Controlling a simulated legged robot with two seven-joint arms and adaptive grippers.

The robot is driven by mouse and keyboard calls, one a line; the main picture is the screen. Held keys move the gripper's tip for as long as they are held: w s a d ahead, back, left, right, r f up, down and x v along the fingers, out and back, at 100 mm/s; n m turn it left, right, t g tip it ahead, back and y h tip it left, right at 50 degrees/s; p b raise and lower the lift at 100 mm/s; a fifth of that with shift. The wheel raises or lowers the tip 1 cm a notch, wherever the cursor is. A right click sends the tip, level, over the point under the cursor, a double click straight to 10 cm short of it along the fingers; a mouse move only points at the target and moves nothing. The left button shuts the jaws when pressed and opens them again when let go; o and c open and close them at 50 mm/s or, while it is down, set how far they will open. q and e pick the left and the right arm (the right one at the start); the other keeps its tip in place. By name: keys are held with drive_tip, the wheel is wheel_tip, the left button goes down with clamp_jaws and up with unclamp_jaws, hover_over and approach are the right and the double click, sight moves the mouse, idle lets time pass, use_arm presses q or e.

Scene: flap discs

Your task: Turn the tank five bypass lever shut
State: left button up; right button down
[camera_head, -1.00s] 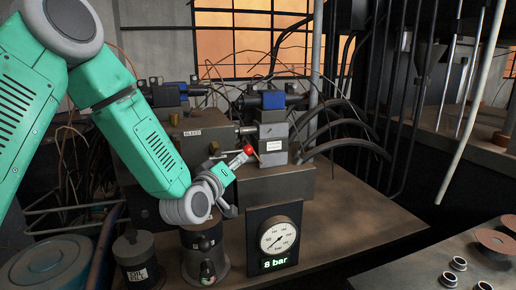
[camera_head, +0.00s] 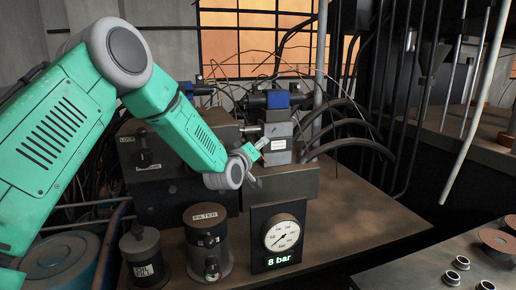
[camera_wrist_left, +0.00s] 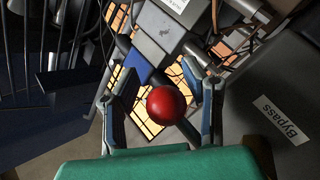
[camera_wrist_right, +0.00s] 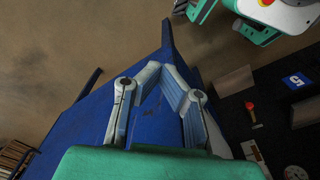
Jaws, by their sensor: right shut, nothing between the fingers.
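The red ball knob of the bypass lever (camera_wrist_left: 167,105) shows in the left wrist view, between the two fingers of my left gripper (camera_wrist_left: 162,97). The fingers are apart, with gaps visible beside the ball. A white "Bypass" label (camera_wrist_left: 283,120) is on the dark block to the right. In the head view my left gripper (camera_head: 260,162) is at the front of the valve block (camera_head: 280,145), and the knob is hidden there. My right gripper (camera_wrist_right: 162,78) is shut and empty, seen only in the right wrist view, above a blue surface.
A gauge (camera_head: 282,235) above an "8 bar" readout stands in front of the block. A filter canister (camera_head: 207,245) and a smaller labelled cylinder (camera_head: 142,255) stand left of it. Black hoses (camera_head: 345,145) curve at right. The bench (camera_head: 350,225) is clear right of the gauge.

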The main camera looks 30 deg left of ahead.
use_arm(q)
drive_tip(key=shift+a, duration=0.1)
drive_tip(key=shift+a+f, duration=0.1)
drive_tip(key=shift+a, duration=0.15)
clamp_jaws()
drive_tip(key=shift+f, duration=0.1)
